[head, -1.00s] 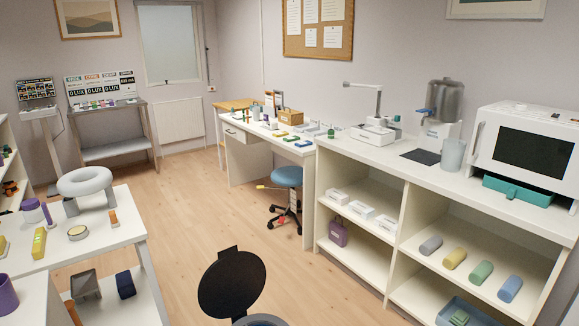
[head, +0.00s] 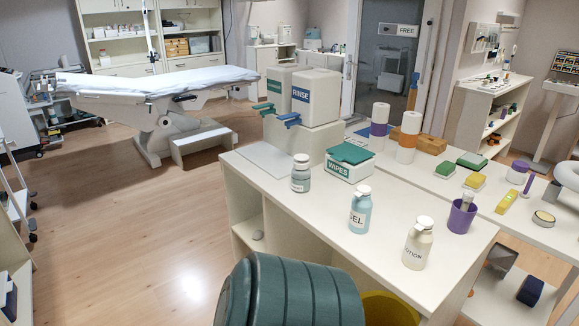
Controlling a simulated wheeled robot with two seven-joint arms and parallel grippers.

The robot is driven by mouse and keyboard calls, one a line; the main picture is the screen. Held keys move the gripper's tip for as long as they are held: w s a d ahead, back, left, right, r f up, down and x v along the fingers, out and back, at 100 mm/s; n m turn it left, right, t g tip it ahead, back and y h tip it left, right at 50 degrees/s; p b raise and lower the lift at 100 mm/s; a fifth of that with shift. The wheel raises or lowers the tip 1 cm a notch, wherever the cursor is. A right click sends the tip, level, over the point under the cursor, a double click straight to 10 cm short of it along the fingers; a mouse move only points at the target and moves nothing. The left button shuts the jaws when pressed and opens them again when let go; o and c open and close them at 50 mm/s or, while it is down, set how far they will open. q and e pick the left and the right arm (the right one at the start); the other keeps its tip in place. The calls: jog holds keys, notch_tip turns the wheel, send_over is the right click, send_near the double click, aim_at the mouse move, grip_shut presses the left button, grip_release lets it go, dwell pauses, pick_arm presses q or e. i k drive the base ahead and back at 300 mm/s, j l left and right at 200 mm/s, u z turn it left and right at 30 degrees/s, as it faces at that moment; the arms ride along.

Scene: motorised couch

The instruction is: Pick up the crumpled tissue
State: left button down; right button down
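I cannot make out a crumpled tissue for certain. A small pale grey lump (head: 258,235) lies on the open shelf under the near white counter; it is too small to tell what it is. The motorised couch (head: 165,82) stands at the back left with a pale sheet on it, and no tissue shows clearly there. Neither of my grippers is in view.
The counter (head: 300,218) holds pump bottles (head: 360,212), a wipes box (head: 349,164) and dispensers (head: 316,98). A dark green ribbed bin (head: 295,290) and a yellow bin (head: 388,308) stand in front. A step (head: 202,146) is beside the couch. The wooden floor at left is clear.

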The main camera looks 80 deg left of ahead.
aim_at(258, 234)
jog(key=k+l+u, duration=0.1)
jog(key=u, duration=2.9)
jog(key=i+j+z, duration=0.1)
jog(key=z, duration=0.3)
jog(key=i+j+z, duration=0.1)
jog(key=z, duration=0.35)
jog(key=j+z, duration=0.15)
jog(key=z, duration=0.25)
jog(key=i+j+z, duration=0.1)
jog(key=z, duration=0.35)
jog(key=j+z, duration=0.15)
jog(key=j, duration=0.3)
jog(key=k+j+z, duration=0.1)
jog(key=j, duration=0.3)
jog(key=k+j+z, duration=0.15)
jog(key=j, duration=0.3)
jog(key=j+z, duration=0.1)
jog(key=j, duration=0.3)
jog(key=k+j+z, duration=0.15)
jog(key=j, duration=0.25)
jog(key=k+j, duration=0.1)
jog(key=j, duration=0.3)
jog(key=k+j, duration=0.1)
jog(key=j, duration=0.25)
